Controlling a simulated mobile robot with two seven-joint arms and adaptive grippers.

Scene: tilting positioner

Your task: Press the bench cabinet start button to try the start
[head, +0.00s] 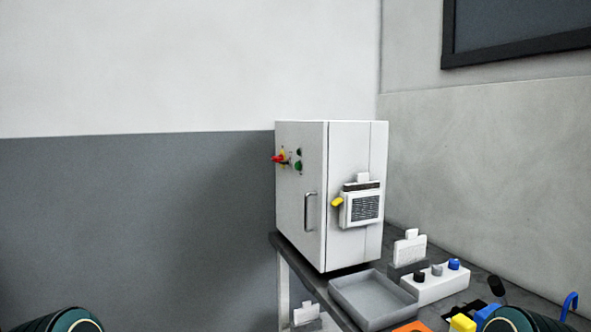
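The white bench cabinet (301,225) stands shut on the bench, right of the picture's middle. Its narrow left face bears a red and yellow switch (279,158), a small green button (298,166) and a small dark round part (299,152) above the green one. No label can be read, but the green button looks like the start button. A metal handle (307,212) is below them. Only rounded teal and black parts of my arms show at the bottom left and bottom right. Neither gripper is in view, and nothing touches the cabinet.
A box with a grille (366,208) and a yellow part (337,202) are on the cabinet's right face. On the bench are a grey tray (347,301), a white block with knobs (437,284) and yellow and orange items. Space left of the cabinet looks clear.

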